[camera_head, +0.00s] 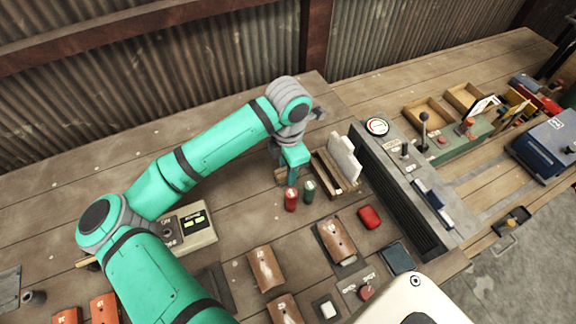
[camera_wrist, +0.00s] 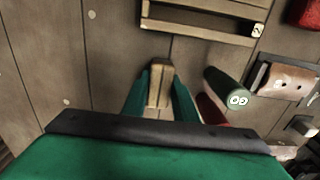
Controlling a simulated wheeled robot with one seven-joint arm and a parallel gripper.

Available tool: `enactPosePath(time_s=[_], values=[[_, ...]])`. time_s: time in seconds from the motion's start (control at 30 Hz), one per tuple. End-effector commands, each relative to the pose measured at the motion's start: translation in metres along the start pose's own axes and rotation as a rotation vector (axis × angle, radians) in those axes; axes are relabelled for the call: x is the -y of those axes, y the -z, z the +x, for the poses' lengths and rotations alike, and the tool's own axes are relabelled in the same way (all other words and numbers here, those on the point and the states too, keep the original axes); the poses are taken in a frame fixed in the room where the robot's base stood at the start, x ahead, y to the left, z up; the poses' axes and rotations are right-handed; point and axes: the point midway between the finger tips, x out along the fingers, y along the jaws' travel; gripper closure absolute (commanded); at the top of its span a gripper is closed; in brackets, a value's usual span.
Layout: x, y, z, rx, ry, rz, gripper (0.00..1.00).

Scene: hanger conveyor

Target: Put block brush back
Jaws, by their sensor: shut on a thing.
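My gripper (camera_head: 289,178) is over the wooden table, left of the wooden tray, in the head view. In the wrist view, my gripper (camera_wrist: 160,98) has its two green fingers closed on a narrow tan wooden block, which I take for the block brush (camera_wrist: 159,72). A tan bit of the block brush (camera_head: 280,175) shows beside the fingers in the head view; bristles are hidden. I cannot tell whether it touches the table. The slotted wooden tray (camera_head: 323,180) stands just right of it, with white panels upright at its far side. The tray (camera_wrist: 190,29) also shows above the fingers in the wrist view.
A red cylinder (camera_head: 291,200) and a green cylinder (camera_head: 309,191) stand close to my gripper. A grey control console (camera_head: 395,190) rises right of the tray. A red box (camera_head: 369,217) and several brown curved pieces lie nearer. Table left of the gripper is mostly clear.

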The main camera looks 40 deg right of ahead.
Motion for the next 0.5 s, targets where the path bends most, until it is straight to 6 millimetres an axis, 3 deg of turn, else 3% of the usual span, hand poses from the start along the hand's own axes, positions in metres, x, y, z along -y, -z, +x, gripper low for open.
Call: enactPosePath(time_s=[0.37, 0.4, 0.47, 0.5], values=[[-0.0002, 0.0006, 0.0024, 0.0, 0.0, -0.001, 0.95], [-0.0001, 0.0003, 0.0024, 0.0, 0.0, -0.001, 0.65], [0.0, 0.0002, 0.0024, 0.0, 0.0, -0.001, 0.52], [0.0, 0.0002, 0.0024, 0.0, 0.0, -0.001, 0.52]])
